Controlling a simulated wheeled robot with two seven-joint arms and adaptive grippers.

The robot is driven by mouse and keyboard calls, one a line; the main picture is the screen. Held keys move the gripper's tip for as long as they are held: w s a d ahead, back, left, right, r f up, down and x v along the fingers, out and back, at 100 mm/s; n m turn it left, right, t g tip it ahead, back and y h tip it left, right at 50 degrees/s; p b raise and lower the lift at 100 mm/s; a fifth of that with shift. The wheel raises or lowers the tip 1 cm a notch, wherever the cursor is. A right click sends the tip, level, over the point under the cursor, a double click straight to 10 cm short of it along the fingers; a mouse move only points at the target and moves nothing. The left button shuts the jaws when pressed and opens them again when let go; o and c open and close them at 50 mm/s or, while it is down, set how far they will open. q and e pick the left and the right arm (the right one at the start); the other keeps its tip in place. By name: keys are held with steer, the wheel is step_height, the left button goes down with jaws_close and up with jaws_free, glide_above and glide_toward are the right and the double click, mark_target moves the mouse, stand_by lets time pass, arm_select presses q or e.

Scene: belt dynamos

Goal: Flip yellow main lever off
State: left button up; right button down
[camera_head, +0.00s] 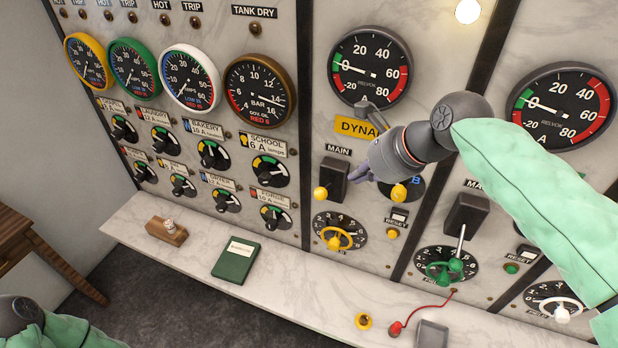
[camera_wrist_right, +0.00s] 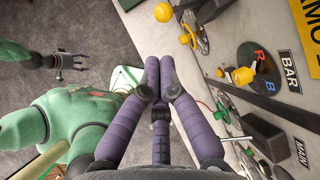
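The yellow main lever (camera_head: 320,193) has a round knob at the lower left of its black MAIN box (camera_head: 333,178); its stem is hidden. A yellow knob also shows at the top of the right wrist view (camera_wrist_right: 163,12). My right gripper (camera_head: 364,173) is just right of the MAIN box, apart from the knob. In the right wrist view its purple fingers (camera_wrist_right: 159,64) lie together, with nothing seen between them. My left gripper (camera_wrist_right: 82,61) shows small in that view, fingers apart and empty; in the head view only its arm's end shows.
The yellow bar knob (camera_head: 399,193) sits close below my right gripper. The yellow field wheel (camera_head: 334,239) is below the lever. A green book (camera_head: 236,260), a wooden block (camera_head: 167,232) and a grey tray (camera_head: 432,334) lie on the ledge.

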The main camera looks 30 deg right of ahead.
steer(key=shift+s, duration=0.55)
arm_select(q)
steer(key=shift+s+r+p, duration=0.25)
steer(key=shift+r+p, duration=0.2)
steer(key=shift+r, duration=0.1)
arm_select(e)
glide_toward(324, 197)
steer(key=x, duration=0.6)
steer(key=shift+w+a+f, duration=0.15)
steer(key=shift+w+a, duration=0.05)
steer(key=shift+w, duration=0.25)
steer(key=shift+s+f+b, duration=0.1)
steer(key=shift+f+b, duration=0.2)
steer(key=shift+b, duration=0.05)
steer(key=shift+s+a, duration=0.15)
steer(key=shift+a, duration=0.15)
arm_select(q)
steer(key=shift+s+a+f+b, duration=0.1)
steer(key=shift+a+f+b, duration=0.2)
steer(key=shift+a+f, duration=0.25)
arm_select(e)
steer(key=shift+f, duration=0.15)
